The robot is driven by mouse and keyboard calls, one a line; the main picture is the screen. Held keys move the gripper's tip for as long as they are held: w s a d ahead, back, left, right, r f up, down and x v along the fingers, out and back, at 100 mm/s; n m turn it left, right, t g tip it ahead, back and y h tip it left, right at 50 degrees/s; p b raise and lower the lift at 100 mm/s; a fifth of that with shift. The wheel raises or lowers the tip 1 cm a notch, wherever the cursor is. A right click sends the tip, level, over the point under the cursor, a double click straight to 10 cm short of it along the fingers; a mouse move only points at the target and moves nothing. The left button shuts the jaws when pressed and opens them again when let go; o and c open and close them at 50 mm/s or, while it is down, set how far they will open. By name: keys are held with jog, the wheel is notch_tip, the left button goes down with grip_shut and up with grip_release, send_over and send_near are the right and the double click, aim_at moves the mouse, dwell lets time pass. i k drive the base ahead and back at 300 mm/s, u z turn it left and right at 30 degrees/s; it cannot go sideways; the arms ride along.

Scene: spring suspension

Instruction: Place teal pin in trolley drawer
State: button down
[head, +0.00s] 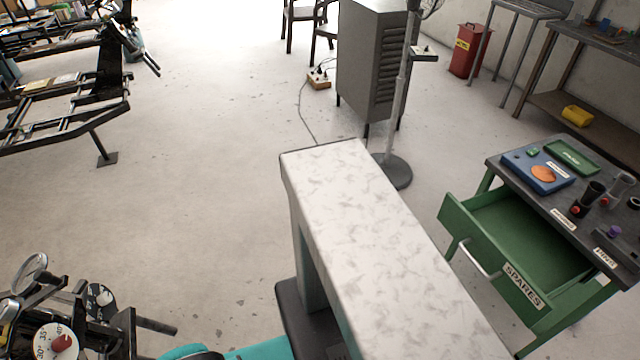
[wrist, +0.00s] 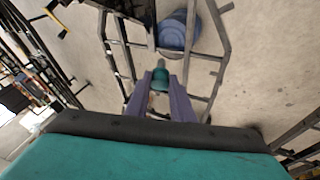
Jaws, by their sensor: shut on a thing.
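In the wrist view my gripper (wrist: 160,82) has two purple fingers shut on the teal pin (wrist: 160,77), a short teal cylinder with a narrower end pointing away. Part of the pin is hidden between the fingers. In the head view the trolley drawer (head: 500,285) is green, labelled SPARES, and pulled open at the right. The visible part of its inside looks empty. The gripper and pin cannot be made out in the head view, and the drawer does not show in the wrist view.
The trolley top (head: 522,190) holds a blue tray (head: 535,172), a green tray (head: 573,157) and several small parts. A fan stand (head: 395,172) and grey cabinet (head: 372,60) stand behind. In the wrist view a blue round part (wrist: 178,30) sits within a dark frame beyond the pin. Open floor lies left of centre.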

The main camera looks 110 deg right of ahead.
aim_at(503, 227)
jog(key=z, duration=0.15)
jog(key=k, duration=0.9)
jog(key=z, duration=2.85)
